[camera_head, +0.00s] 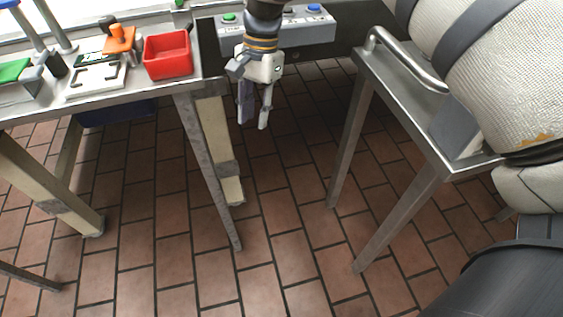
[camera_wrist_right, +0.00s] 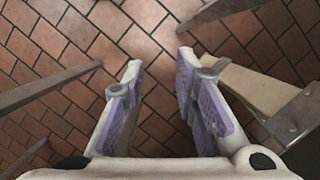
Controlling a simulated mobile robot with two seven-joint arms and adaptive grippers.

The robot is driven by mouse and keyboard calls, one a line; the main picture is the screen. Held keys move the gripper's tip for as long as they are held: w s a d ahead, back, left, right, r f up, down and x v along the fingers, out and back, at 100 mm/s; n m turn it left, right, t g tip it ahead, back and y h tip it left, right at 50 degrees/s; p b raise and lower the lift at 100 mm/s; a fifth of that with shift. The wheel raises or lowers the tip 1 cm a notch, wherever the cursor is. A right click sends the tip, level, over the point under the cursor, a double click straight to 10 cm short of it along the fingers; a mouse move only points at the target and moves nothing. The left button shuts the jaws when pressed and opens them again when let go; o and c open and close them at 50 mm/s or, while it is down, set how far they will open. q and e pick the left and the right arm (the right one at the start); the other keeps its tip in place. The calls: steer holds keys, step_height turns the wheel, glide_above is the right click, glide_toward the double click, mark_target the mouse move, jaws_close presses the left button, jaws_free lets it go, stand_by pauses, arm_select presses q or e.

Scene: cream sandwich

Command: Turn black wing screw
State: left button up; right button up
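My right gripper (camera_head: 255,122) hangs over the gap between the two metal tables, fingers pointing down. It also shows in the right wrist view (camera_wrist_right: 160,65), with its two purple-padded fingers apart and nothing between them. Only tiled floor and table legs lie beyond its fingertips. I cannot make out a black wing screw in either view. My left gripper is not in view.
The left table (camera_head: 150,90) holds a red bin (camera_head: 167,55), an orange part (camera_head: 120,38) and a white plate with dark brackets (camera_head: 96,79). A grey button box (camera_head: 300,30) stands behind the gripper. The right table has a bent metal rail (camera_head: 405,60).

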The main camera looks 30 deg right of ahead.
steer(key=s+d+f+n+h, duration=0.1)
steer(key=s+f+n, duration=0.1)
steer(key=s+f, duration=0.5)
step_height(320, 180, down, 3)
steer(key=shift+s+r, duration=0.2)
steer(key=shift+s, duration=0.15)
